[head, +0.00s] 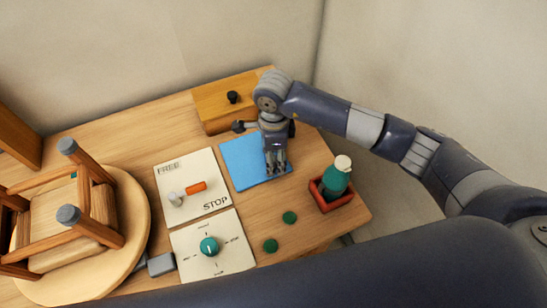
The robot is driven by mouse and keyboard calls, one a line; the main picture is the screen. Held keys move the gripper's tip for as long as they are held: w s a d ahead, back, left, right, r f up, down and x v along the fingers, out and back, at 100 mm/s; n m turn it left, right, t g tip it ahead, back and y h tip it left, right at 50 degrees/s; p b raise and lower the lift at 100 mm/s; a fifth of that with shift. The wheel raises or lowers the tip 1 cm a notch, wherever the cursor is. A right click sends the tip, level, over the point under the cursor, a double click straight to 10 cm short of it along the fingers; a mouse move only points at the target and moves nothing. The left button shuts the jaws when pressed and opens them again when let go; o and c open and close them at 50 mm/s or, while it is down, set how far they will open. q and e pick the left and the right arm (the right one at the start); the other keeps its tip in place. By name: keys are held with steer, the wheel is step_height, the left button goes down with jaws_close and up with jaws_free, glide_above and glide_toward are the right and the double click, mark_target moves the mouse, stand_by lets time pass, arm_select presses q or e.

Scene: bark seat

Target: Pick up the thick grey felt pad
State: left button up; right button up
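I cannot pick out a thick grey felt pad with certainty. Small grey caps (68,214) sit on the leg ends of an upturned wooden stool at the left. My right gripper (276,170) points down over the right part of a blue cloth (241,161). Its fingers look close together; anything between or under them is hidden, and I cannot tell whether they touch the cloth. My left gripper is not in view.
Two green discs (289,217) (270,245) lie near a red tray (346,202) holding a green bottle (335,178). A FREE/STOP board (199,160), a dial board (232,259), a grey block (161,264) and a wooden box (211,106) occupy the table.

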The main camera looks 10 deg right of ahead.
steer(key=shift+c, duration=0.6)
steer(key=c, duration=0.6)
steer(key=shift+c, duration=0.2)
steer(key=shift+r, duration=0.1)
